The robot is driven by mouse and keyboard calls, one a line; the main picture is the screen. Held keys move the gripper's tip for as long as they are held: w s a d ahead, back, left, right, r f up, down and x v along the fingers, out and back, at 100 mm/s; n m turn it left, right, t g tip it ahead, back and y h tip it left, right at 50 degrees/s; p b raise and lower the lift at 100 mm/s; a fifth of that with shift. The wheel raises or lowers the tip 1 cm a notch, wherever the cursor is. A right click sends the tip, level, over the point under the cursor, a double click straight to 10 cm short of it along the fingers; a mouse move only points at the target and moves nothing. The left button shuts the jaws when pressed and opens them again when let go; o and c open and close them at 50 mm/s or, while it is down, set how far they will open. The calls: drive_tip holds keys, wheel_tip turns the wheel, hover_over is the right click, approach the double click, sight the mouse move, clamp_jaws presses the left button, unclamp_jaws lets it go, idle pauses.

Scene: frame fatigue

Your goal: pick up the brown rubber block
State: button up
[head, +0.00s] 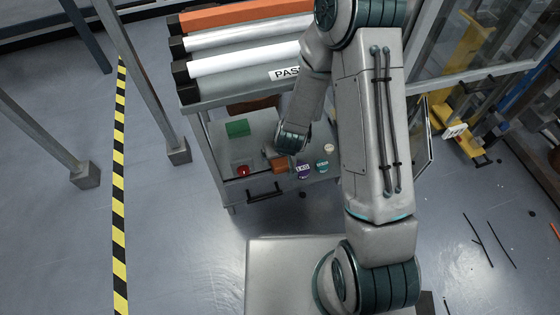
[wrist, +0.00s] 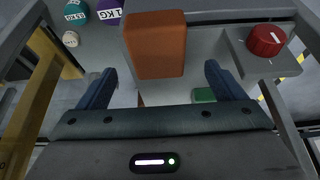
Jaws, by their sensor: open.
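The brown rubber block (head: 279,165), orange-brown and box-shaped, sits on the grey cart top just below my gripper in the head view. In the wrist view the block (wrist: 155,45) is large, upper centre, with its near end between the lines of the two fingers. My gripper (wrist: 159,68) is open and empty, with one blue finger on each side. I see no contact between the fingers and the block. In the head view the wrist end of my arm (head: 292,138) is over the cart, and the fingers are hard to make out.
Purple (head: 303,169) and teal (head: 322,165) weights and a small cream one (head: 328,148) stand right of the block. A red knob (head: 243,170) is at its left, a green block (head: 237,128) farther back. A rack of rolls (head: 245,40) rises behind the cart top.

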sight(280, 159)
drive_tip(key=b+x, duration=0.2)
drive_tip(key=x, duration=0.3)
drive_tip(key=shift+s+d+f+b, duration=0.1)
drive_tip(key=shift+d+f+b, duration=0.1)
drive_tip(key=shift+b, duration=0.2)
drive_tip(key=shift+w+a+f, duration=0.1)
drive_tip(key=shift+w+f, duration=0.1)
drive_tip(key=shift+f, duration=0.1)
drive_tip(key=shift+c, duration=0.3)
drive_tip(key=c, duration=1.1)
drive_tip(key=shift+r, duration=0.15)
drive_tip(key=shift+c, duration=0.2)
